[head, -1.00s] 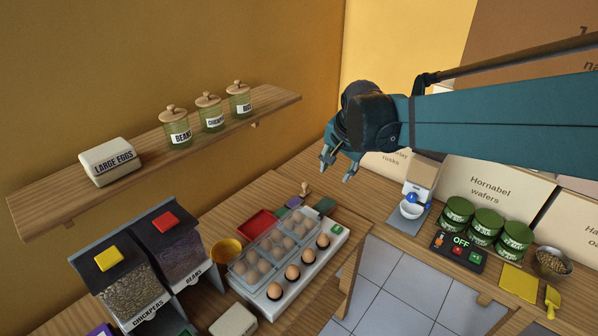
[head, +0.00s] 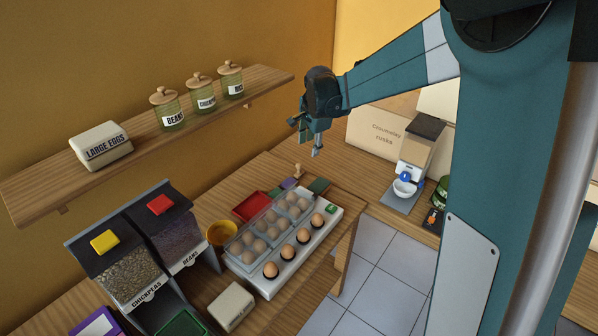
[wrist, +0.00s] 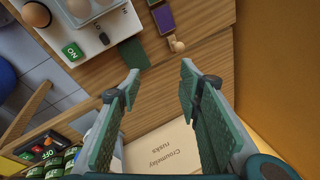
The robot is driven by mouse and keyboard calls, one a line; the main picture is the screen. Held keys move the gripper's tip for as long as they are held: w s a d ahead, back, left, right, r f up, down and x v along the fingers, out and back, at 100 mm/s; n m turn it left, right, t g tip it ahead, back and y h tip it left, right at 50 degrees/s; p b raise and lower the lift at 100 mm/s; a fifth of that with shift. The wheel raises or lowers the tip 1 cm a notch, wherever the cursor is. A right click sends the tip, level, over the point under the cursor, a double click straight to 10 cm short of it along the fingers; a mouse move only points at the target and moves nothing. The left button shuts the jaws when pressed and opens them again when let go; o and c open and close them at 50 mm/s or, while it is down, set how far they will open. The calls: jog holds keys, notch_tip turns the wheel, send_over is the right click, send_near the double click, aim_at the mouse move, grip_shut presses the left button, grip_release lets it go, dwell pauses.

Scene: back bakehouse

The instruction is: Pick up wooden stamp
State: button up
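The wooden stamp (head: 298,171) is a small pale wooden piece standing on the wooden counter near the wall, behind the egg machine.
Purple (head: 289,183) and green (head: 319,186) pads, a red tray (head: 251,206) and the egg machine (head: 329,216) with several eggs stand near the stamp. A shelf (head: 140,145) with jars runs along the wall.

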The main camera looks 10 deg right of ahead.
aim_at(300, 164)
jog(key=w+a+f+m+g, duration=0.1)
jog(key=w+a+f+m, duration=0.2)
jog(key=w+f, duration=0.7)
notch_tip(300, 164, down, 3)
jog(key=shift+w+f+m, duration=0.15)
jog(key=shift+m, duration=0.35)
jog(key=shift+f, duration=0.1)
jog(key=shift+x, duration=1.2)
jog(key=shift+d+b+x, duration=0.2)
jog(key=shift+b+x, duration=0.1)
jog(key=shift+x, duration=2.3)
jog(key=shift+w, duration=0.1)
